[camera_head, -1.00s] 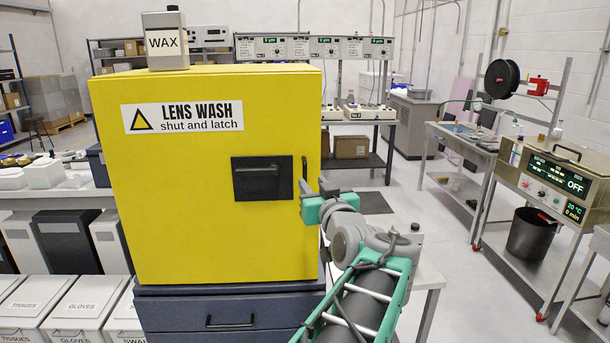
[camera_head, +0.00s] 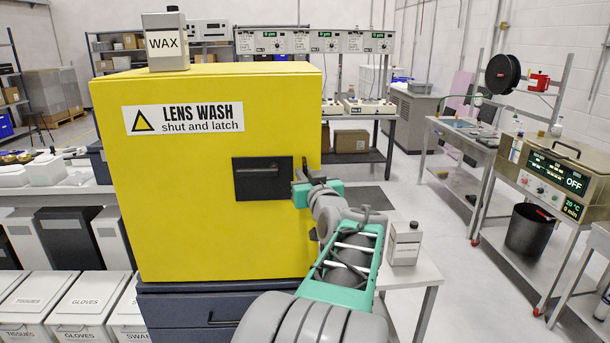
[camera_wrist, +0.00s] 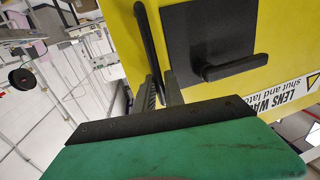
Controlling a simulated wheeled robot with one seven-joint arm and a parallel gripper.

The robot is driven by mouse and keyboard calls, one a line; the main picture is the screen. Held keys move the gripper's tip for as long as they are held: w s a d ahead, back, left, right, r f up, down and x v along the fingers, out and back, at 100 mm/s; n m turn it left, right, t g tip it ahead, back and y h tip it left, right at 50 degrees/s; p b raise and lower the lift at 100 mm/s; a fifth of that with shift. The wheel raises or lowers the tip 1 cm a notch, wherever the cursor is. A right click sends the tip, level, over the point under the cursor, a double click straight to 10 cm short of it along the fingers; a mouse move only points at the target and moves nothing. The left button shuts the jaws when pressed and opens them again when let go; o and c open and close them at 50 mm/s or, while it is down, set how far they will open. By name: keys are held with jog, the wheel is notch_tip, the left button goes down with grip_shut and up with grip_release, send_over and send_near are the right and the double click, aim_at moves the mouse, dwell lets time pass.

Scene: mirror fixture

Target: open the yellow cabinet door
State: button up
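The yellow cabinet (camera_head: 215,235) stands on a dark blue drawer unit, its door shut against the body. The door carries a black latch plate with a horizontal lever (camera_head: 260,169) and, near its right edge, a thin vertical black handle (camera_head: 304,163). In the wrist view the handle (camera_wrist: 146,35) runs down to my fingers, and the lever (camera_wrist: 230,68) is to its right. My gripper (camera_wrist: 160,80) is at the handle's end with its two fingers apart. The handle seems to lie between the fingertips; contact cannot be told. My gripper also shows in the head view (camera_head: 303,177).
A WAX bottle (camera_head: 166,42) stands on top of the cabinet. A small side table (camera_head: 415,274) with a grey bottle (camera_head: 405,245) is right of my arm. White bins (camera_head: 70,305) stand at the lower left. Open floor lies further right.

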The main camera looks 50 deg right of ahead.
grip_shut()
dwell(0.9)
jog(key=shift+s+a, duration=0.1)
jog(key=shift+s, duration=0.05)
